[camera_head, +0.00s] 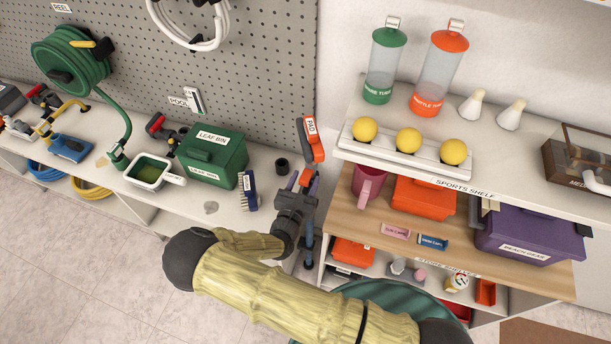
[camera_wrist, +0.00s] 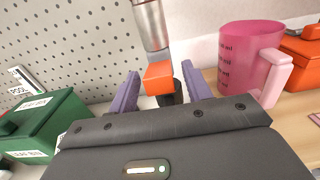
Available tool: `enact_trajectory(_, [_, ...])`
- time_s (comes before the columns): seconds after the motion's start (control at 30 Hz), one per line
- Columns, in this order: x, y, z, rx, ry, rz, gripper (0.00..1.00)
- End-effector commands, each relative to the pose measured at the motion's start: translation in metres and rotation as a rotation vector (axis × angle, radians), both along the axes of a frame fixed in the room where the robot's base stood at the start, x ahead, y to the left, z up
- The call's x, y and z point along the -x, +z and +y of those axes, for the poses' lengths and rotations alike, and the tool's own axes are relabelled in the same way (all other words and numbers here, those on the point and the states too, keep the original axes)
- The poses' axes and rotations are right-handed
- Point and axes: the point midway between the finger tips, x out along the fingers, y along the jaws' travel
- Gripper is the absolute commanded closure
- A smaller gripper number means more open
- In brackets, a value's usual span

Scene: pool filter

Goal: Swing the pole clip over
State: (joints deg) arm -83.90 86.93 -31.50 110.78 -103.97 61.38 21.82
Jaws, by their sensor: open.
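An orange block (camera_wrist: 159,75), which looks like the pole clip, sits at the lower end of a grey metal pole (camera_wrist: 151,25) in the wrist view. A dark part (camera_wrist: 163,99) shows just below it. In the head view a small orange part (camera_head: 305,177) shows at my fingertips, below an orange piece with a white label (camera_head: 311,141). My gripper (camera_head: 303,181) is open, and its two purple fingers (camera_wrist: 160,72) stand on either side of the orange block in the wrist view. I cannot tell whether they touch it. My gripper hides part of the clip in the head view.
A pink measuring jug (camera_wrist: 246,62) stands close to the right of my gripper, on the wooden shelf (camera_head: 350,222). A green leaf bin (camera_head: 212,158) and a blue brush (camera_head: 249,190) are to the left. The perforated wall (camera_head: 255,60) is behind.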

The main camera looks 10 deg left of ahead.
Motion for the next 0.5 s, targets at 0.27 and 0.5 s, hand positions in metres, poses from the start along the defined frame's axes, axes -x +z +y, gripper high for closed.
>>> enact_trajectory(0.27, [-0.0105,-0.0003,-0.0007,0.001,0.001,0.001,0.51])
enact_trajectory(0.5, [-0.0101,-0.0002,-0.0006,0.001,0.001,0.000,0.72])
